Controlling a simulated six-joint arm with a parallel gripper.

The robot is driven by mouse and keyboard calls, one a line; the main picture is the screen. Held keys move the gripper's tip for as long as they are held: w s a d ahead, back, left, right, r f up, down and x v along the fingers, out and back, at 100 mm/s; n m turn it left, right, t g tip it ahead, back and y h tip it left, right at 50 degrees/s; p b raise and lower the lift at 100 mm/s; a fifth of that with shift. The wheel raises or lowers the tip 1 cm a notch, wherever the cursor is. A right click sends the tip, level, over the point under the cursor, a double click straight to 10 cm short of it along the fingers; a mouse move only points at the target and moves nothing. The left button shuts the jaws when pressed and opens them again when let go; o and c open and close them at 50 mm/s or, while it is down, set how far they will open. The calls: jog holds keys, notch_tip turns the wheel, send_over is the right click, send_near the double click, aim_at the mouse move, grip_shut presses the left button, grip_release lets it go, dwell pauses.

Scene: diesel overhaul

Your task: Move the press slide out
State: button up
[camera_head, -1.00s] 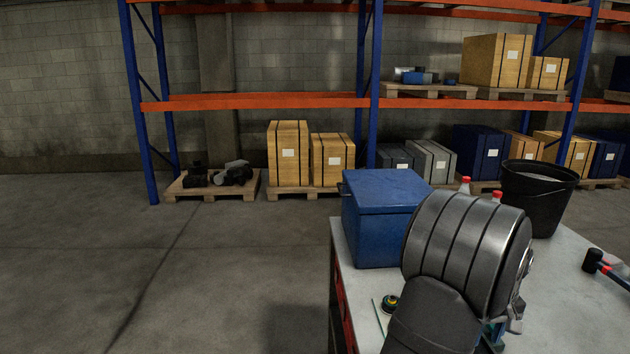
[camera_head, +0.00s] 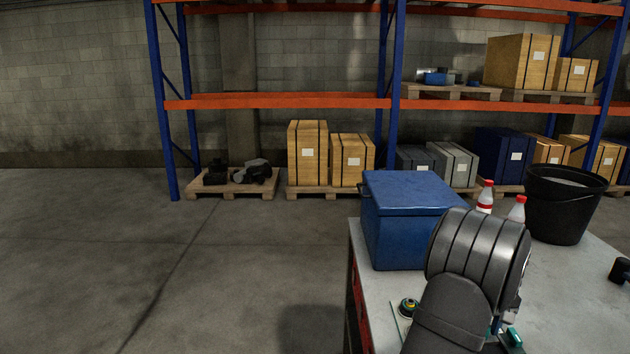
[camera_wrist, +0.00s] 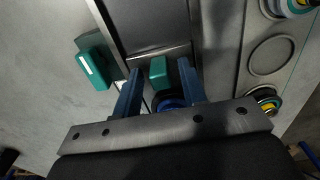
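In the wrist view my gripper (camera_wrist: 160,68) has two blue fingers spread apart. A small green block (camera_wrist: 158,72) shows between them, with gaps on both sides; it looks like a handle. A dark metal channel or plate (camera_wrist: 152,25) lies beyond the fingertips, perhaps the press slide, but I cannot tell for sure. A dark round part with a blue rim (camera_wrist: 170,103) is partly hidden near the gripper's base. Another green block (camera_wrist: 95,68) sits left of the fingers. In the head view my dark arm hides most of the gripper and the press area.
A plate with a round recess (camera_wrist: 271,55) and a ringed part (camera_wrist: 265,98) lie to the right in the wrist view. On the bench (camera_head: 590,300) stand a blue box (camera_head: 412,225), red-capped bottles (camera_head: 485,197) and a black bucket (camera_head: 563,205).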

jog(key=shift+c, duration=0.5)
grip_shut()
jog(key=shift+s, duration=2.25)
jog(key=shift+s, duration=4.05)
jog(key=shift+o, duration=0.5)
grip_release()
